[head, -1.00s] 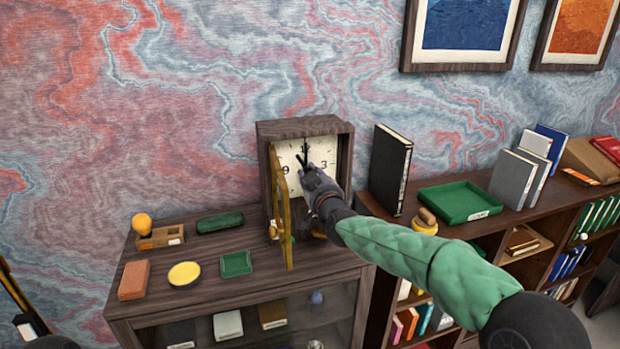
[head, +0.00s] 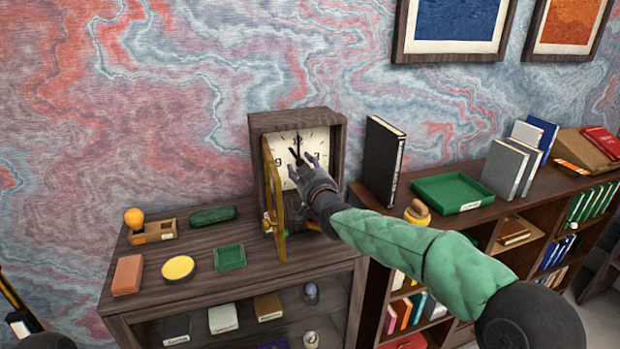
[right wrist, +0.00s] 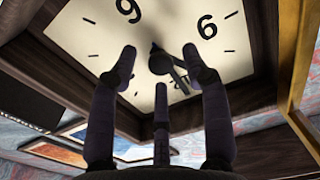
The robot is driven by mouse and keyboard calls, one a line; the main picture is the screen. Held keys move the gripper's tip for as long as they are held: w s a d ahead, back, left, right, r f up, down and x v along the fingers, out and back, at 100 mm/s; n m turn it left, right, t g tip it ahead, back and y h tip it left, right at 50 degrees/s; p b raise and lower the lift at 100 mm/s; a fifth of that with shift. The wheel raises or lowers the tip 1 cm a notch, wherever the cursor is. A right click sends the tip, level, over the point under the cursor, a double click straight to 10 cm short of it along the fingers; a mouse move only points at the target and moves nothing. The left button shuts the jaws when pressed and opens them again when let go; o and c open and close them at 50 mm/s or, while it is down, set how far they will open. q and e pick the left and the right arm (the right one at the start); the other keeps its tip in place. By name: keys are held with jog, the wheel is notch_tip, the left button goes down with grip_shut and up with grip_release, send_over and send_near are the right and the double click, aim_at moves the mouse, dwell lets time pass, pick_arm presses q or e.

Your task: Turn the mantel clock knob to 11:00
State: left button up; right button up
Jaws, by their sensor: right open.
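The mantel clock (head: 342,150) stands on the wooden cabinet, its gold-framed door (head: 279,215) swung open. I see nothing held. Whether a finger touches the hub or hands is unclear. My left gripper is not in view.
On the cabinet left of the clock are a wooden stamp holder (head: 153,233), a green case (head: 213,215), a yellow dish (head: 178,268), a brick-coloured block (head: 128,275) and a green tray (head: 229,257). A black binder (head: 381,165) stands right of the clock.

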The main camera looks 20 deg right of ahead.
jog(key=s, duration=1.1)
jog(key=shift+s+d, duration=0.15)
jog(key=shift+s, duration=0.1)
